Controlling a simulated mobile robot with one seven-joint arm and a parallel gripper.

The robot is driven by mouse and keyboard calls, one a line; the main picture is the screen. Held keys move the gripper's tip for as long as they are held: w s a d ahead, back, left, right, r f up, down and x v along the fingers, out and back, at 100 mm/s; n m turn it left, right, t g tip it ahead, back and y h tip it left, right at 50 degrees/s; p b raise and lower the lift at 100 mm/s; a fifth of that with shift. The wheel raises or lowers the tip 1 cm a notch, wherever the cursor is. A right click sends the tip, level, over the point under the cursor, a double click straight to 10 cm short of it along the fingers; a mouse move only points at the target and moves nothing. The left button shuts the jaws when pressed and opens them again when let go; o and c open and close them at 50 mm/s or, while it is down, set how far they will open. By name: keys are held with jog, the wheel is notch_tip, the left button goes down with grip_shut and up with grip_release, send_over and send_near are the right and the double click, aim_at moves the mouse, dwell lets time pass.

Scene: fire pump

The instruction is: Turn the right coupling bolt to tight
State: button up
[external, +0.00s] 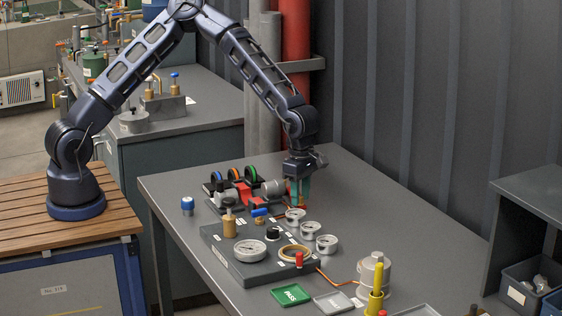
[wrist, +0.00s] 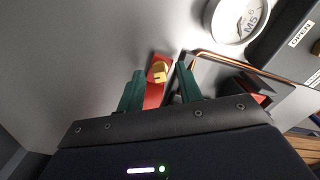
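My gripper (external: 299,190) hangs from the arm at the right end of the coupling assembly, with green fingers pointing down. In the wrist view my gripper (wrist: 160,72) is open, with one green finger on each side of a brass bolt head (wrist: 159,72). The bolt head has a dark notch and sits on a red part (wrist: 154,94). Narrow gaps seem to show beside it; contact is hard to judge. In the external view the fingers hide this bolt. A red coupling part (external: 244,191) shows farther left in the assembly.
Colored rings (external: 236,175) and a grey cylinder (external: 273,188) lie left of my gripper. White gauges (external: 295,215) stand just in front of it. A dark panel (external: 240,262) carries a large dial (external: 249,250). A green tray (external: 291,295) lies near the front. The table behind my gripper is clear.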

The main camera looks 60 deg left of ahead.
aim_at(301, 197)
notch_tip(301, 197, up, 11)
dwell(0.5)
jog(key=shift+f, duration=0.15)
jog(key=s+a+r+n+y, duration=0.1)
jog(key=s+a+r+n, duration=0.35)
jog(key=a+n, duration=0.4)
jog(key=s+a+r+n+t+y, duration=0.15)
jog(key=s+a+r+n, duration=0.25)
jog(key=s+a+n, duration=0.4)
jog(key=s+a+r+n+y, duration=0.1)
jog(key=s+a+r+n, duration=0.25)
jog(key=a+n, duration=0.5)
jog(key=s+a+r+n+t+h, duration=0.1)
jog(key=s+a+r+n, duration=0.1)
jog(key=s+n, duration=0.4)
jog(key=s+a+r+n+t+h, duration=0.1)
jog(key=s+a+r+n, duration=0.1)
jog(key=s+a+n, duration=0.3)
jog(key=s+a+r+n+t+h, duration=0.1)
jog(key=s+a+r+n, duration=0.2)
jog(key=s+n, duration=0.5)
jog(key=shift+a+n, duration=0.35)
jog(key=shift+n, duration=1.75)
jog(key=shift+h, duration=0.25)
